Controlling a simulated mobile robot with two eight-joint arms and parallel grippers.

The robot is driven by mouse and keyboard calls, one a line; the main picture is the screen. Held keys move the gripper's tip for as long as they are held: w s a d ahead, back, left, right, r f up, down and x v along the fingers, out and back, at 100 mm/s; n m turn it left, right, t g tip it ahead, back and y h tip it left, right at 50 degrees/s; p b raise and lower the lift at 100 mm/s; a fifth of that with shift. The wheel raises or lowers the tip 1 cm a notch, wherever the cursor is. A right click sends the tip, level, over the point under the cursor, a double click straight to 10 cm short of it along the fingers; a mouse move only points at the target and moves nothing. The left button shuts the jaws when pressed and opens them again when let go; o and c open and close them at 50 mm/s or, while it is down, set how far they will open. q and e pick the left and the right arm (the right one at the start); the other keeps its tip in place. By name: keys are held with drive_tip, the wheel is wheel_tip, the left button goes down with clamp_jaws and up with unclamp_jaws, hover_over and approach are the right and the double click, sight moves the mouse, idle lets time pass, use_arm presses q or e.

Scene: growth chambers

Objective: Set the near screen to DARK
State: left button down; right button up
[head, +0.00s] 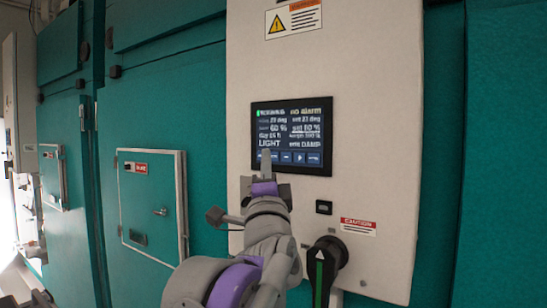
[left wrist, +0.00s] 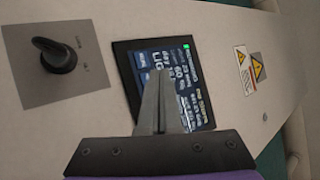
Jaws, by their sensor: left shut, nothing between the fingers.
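The near screen (head: 303,143) is a dark display on the pale panel. It reads "LIGHT" at its lower left, with a row of small buttons along its bottom edge. My left gripper (head: 266,155) is shut and empty, its fingertips in front of the screen's lower left, just below the word "LIGHT". The fingers hide part of the button row. In the left wrist view the shut fingers (left wrist: 160,78) overlap the screen (left wrist: 203,95), whose text appears turned. I cannot tell whether the tips touch the glass. My right gripper is not in view.
A warning label (head: 293,18) is above. A teal door with a framed hatch (head: 150,190) stands to the left.

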use_arm(q)
drive_tip(key=s+a, duration=0.1)
drive_tip(key=s, duration=0.1)
drive_tip(key=s+a, duration=0.2)
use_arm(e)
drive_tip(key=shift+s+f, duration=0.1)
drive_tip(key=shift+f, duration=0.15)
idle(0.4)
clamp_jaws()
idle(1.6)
